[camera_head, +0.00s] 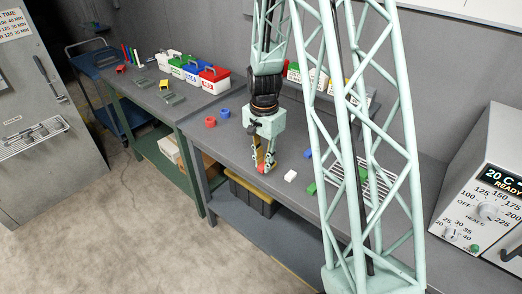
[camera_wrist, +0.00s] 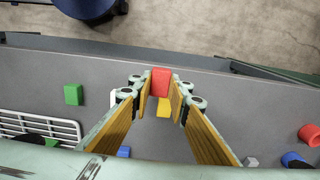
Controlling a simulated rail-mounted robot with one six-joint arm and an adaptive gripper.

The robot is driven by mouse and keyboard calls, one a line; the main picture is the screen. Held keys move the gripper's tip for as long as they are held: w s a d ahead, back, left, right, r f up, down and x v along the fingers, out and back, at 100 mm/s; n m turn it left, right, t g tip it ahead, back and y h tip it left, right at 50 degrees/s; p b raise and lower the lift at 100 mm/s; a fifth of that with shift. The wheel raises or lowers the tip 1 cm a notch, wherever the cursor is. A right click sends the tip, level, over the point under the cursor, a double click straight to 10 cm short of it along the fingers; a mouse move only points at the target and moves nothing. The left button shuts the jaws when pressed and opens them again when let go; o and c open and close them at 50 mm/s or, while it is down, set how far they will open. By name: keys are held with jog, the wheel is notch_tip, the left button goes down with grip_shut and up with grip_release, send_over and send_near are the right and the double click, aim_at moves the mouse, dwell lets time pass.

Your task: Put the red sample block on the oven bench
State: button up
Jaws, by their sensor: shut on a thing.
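My gripper (camera_head: 262,160) points down over the front part of the long grey bench (camera_head: 230,140). Its yellow-padded fingers are shut on the red sample block (camera_wrist: 160,80), which sits between the fingertips (camera_wrist: 160,92) in the wrist view. In the head view only a small part of the red block (camera_head: 263,169) shows below the fingers. I cannot tell whether the block touches the bench top. A grey oven unit (camera_head: 484,185) with a "20 C READY" display stands at the right; which surface is the oven bench is not clear.
A yellow block (camera_wrist: 163,107) lies just behind the red one. A white block (camera_head: 290,176), a green block (camera_head: 312,189), a blue block (camera_head: 308,153) and a white rack (camera_head: 378,190) lie to the right. Red and blue rings (camera_head: 210,121) lie left. My lattice column hides part of the bench.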

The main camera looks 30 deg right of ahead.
send_over(252, 155)
jog(key=shift+s+f, duration=0.15)
jog(key=shift+f, duration=0.55)
jog(key=shift+f, duration=0.1)
jog(key=shift+f, duration=1.65)
jog(key=shift+f, duration=0.15)
jog(key=o, duration=0.8)
jog(key=shift+o, duration=0.2)
